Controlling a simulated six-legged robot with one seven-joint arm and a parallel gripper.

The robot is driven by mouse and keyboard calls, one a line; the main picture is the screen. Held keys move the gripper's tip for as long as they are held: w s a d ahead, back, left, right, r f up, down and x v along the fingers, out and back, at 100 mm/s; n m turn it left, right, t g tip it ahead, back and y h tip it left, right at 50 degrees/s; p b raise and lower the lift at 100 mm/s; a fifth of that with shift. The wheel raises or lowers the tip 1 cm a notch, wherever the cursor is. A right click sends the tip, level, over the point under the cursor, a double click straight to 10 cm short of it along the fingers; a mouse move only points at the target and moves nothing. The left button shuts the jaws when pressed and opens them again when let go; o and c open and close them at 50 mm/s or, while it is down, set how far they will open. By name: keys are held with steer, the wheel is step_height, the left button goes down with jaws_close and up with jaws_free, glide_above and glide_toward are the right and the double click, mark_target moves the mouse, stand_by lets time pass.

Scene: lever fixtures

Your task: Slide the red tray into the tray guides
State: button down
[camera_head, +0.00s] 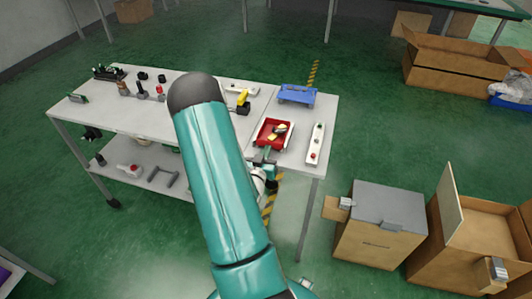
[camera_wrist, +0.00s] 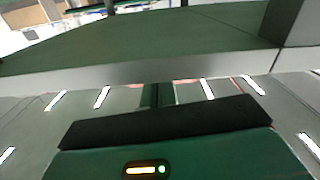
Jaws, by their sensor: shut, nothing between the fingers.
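The red tray (camera_head: 262,139) lies on the right part of the white table, with small yellow and pale items in it. It appears to sit within a pale border at its sides; the tray guides cannot be made out clearly. My gripper (camera_head: 267,154) is shut and empty at the tray's near edge, partly hidden by my arm; I cannot tell whether it touches the tray. In the wrist view the two narrow fingers of my gripper (camera_wrist: 158,94) stand close together before a wide grey surface. Thin reddish strips show beside them, too little to identify.
A blue tray (camera_head: 297,95) stands behind the red one. A white panel with knobs (camera_head: 316,144) lies to its right. A yellow and black tool (camera_head: 242,101) is to the left. A grey-topped box (camera_head: 378,222) and open cartons (camera_head: 482,232) stand at the right on the floor.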

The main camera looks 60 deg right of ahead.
steer(key=shift+d, duration=0.35)
steer(key=shift+s+a, duration=0.2)
steer(key=shift+a, duration=1.3)
